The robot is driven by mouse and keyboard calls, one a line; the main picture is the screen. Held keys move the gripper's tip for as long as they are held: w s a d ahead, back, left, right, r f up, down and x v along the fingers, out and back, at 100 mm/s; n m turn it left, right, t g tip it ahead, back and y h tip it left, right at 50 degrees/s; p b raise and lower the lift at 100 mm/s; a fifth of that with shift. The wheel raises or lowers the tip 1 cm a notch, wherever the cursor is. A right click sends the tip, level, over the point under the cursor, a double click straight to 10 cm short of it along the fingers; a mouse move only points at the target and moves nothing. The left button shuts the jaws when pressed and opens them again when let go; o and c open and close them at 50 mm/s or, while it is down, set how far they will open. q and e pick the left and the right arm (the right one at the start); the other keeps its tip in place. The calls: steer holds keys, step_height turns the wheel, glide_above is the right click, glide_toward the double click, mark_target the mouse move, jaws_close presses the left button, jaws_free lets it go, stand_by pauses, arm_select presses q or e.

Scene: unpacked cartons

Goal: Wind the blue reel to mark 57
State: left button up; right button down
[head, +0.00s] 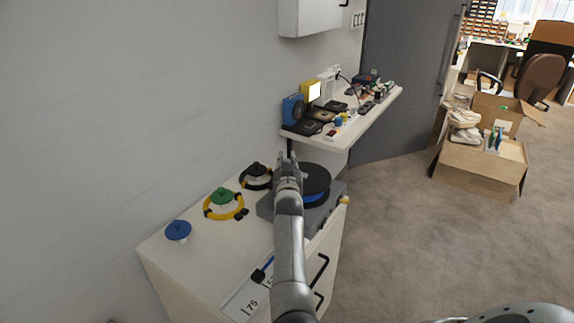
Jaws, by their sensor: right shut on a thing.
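The blue reel (317,183), a black disc with a blue band around its side, lies flat on a grey base (331,206) on the white cabinet. My right gripper (287,160) is at the reel's left edge, shut on a part of it that the fingers and wrist hide. A white card (247,301) near the cabinet's front shows "75"; a second number beside it is partly covered by my arm. A blue and black piece (262,272) lies at the card's edge. I cannot read which mark the reel stands at. My left gripper is not in view.
A blue knob (178,230), a green-topped piece with a yellow ring (223,202) and a black one (257,175) stand left on the cabinet (190,265). A crowded shelf (345,135) is behind. Open cartons (482,163) sit on the floor at right.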

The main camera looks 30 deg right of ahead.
steer(key=shift+r, duration=0.2)
steer(key=c, duration=1.3)
jaws_free()
steer(key=shift+w+f, duration=0.1)
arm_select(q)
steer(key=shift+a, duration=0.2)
arm_select(e)
step_height(320, 180, up, 10)
steer(key=shift+f, duration=0.1)
